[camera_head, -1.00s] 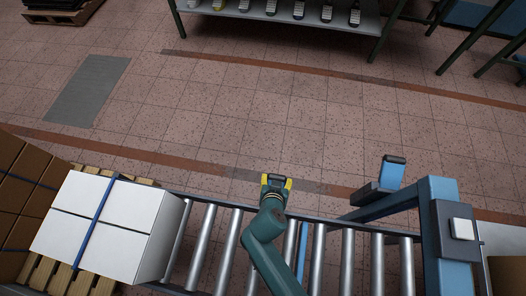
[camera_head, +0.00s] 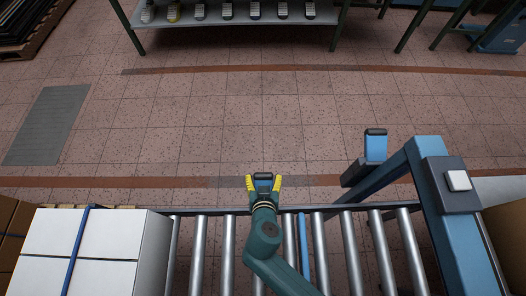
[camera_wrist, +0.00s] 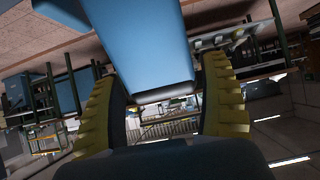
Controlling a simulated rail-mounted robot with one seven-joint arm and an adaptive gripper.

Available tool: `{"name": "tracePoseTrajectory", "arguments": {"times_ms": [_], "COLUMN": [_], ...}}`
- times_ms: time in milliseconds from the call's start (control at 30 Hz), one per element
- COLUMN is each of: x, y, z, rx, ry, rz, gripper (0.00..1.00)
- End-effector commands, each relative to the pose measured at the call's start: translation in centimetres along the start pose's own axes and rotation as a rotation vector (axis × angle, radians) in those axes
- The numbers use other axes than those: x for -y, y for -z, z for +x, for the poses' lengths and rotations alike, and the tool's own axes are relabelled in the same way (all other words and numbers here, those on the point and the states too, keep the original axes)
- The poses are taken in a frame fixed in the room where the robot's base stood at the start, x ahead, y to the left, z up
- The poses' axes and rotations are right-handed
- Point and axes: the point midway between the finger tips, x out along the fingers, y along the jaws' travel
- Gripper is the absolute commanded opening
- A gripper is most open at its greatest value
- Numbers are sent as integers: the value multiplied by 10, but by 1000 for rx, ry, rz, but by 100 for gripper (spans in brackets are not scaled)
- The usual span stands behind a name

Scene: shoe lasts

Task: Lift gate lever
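My gripper (camera_head: 263,183) is at the far edge of the roller conveyor, its two yellow fingers spread. In the wrist view a large blue block (camera_wrist: 150,50) with a dark end is close in front of the camera.
A blue gate-like frame (camera_head: 445,200) spans the conveyor at right, with a blue dark-topped unit (camera_head: 376,148) on its bracket. White boxes (camera_head: 90,250) stand at left. Metal rollers (camera_head: 197,260) lie below my arm. The tiled floor beyond is clear up to a shelf (camera_head: 235,30).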

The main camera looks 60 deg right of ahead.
Motion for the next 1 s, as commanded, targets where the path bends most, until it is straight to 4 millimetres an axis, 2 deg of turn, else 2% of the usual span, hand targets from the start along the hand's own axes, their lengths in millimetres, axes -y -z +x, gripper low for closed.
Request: {"name": "tracePoseTrajectory", "arguments": {"times_ms": [33,67,100,433,567,800,1000], "x": [0,0,0,0,1,2,2], "y": [0,0,0,5,23,67,82], "z": [0,0,0,-3,-16,-46,-56], "rx": [0,1,1,-1,-1,-2,2], "ry": [0,0,0,1,2,2,1], "rz": [0,0,0,2,3,2,0], "gripper": [88,94,95,95,95,95,95]}}
